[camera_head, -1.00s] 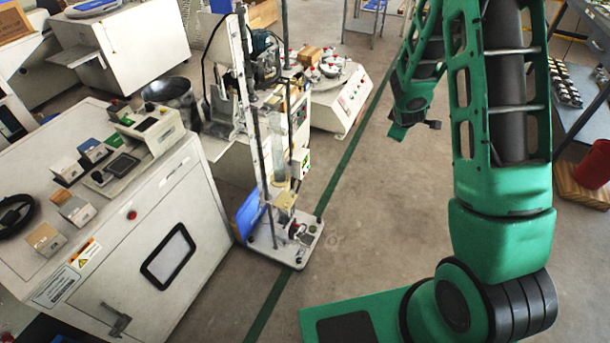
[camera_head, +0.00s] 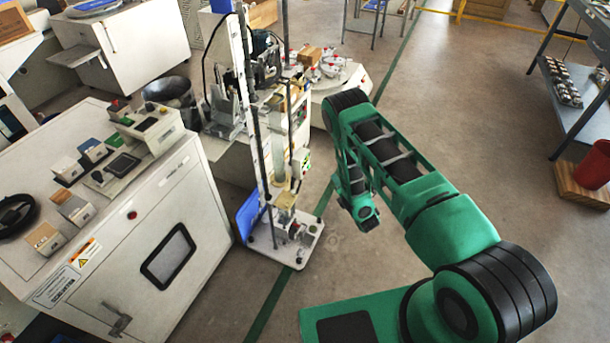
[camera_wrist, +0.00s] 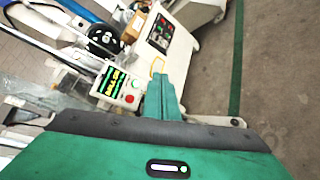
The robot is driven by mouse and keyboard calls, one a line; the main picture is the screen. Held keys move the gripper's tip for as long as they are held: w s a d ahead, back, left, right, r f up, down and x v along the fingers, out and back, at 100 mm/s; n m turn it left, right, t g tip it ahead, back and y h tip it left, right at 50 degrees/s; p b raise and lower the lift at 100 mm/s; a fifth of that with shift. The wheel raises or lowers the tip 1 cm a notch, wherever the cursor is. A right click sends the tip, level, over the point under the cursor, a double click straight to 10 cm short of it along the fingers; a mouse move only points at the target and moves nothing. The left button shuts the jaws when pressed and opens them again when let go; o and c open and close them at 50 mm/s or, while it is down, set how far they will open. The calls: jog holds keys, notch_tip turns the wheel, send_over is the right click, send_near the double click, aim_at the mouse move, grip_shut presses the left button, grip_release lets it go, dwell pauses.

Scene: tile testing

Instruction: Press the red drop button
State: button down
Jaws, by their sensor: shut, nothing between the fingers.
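A small white control box (camera_wrist: 122,88) with a lit green display shows in the wrist view. A round red button (camera_wrist: 130,99) sits on its face, below a green button (camera_wrist: 136,84). My gripper (camera_wrist: 160,80) is shut and empty. In the wrist picture its tips appear just right of the box, with a gap between them and the red button; the depth is hard to tell. In the head view the box (camera_head: 302,163) is on the right side of the tall drop-test stand (camera_head: 265,140). The gripper's fingers cannot be made out there.
The stand's base plate (camera_head: 285,245) rests on the floor. A large white cabinet (camera_head: 150,240) stands left, with another red button (camera_head: 132,214). A white machine with its own panel (camera_wrist: 158,38) is behind the box.

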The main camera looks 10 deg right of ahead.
aim_at(304, 173)
jog(key=shift+s+a+f+n+y, duration=0.4)
jog(key=shift+s+a+f+n, duration=0.15)
jog(key=shift+s+f, duration=0.1)
jog(key=shift+a, duration=0.1)
jog(key=w+a, duration=0.5)
jog(key=a, duration=0.2)
jog(key=shift+w+a, duration=0.1)
jog(key=shift+w, duration=0.1)
dwell(2.0)
jog(key=shift+w+a+r, duration=0.1)
jog(key=shift+w+a, duration=0.05)
jog(key=shift+a, duration=0.05)
